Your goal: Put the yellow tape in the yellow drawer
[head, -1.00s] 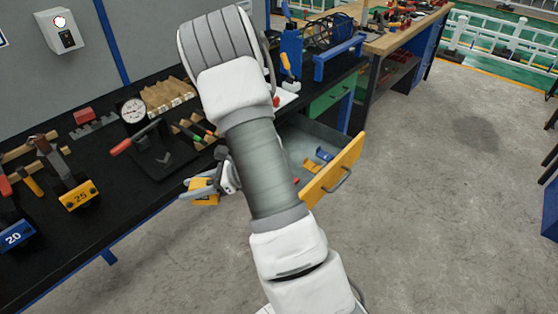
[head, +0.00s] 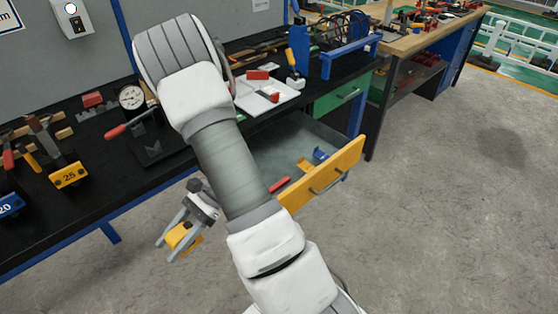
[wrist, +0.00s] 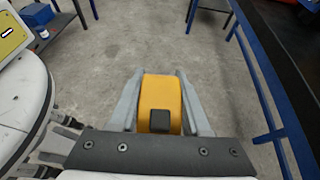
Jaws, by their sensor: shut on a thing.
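The yellow tape (head: 180,237) is held between the fingers of my gripper (head: 176,240), in front of the bench and to the left of the drawer. In the wrist view the tape (wrist: 161,100) sits between the two grey fingers of my gripper (wrist: 160,98), above the floor. The yellow drawer (head: 338,174) is pulled open under the bench, its yellow front facing the room. Inside it lie a red item (head: 280,184), a small yellow item (head: 306,165) and a blue item (head: 320,154). My arm hides the drawer's left part.
The black bench top (head: 95,190) holds a dial gauge (head: 131,97), a white tray (head: 268,96), a blue block marked 20 and a yellow block marked 25 (head: 70,175). The grey floor (head: 440,220) is clear.

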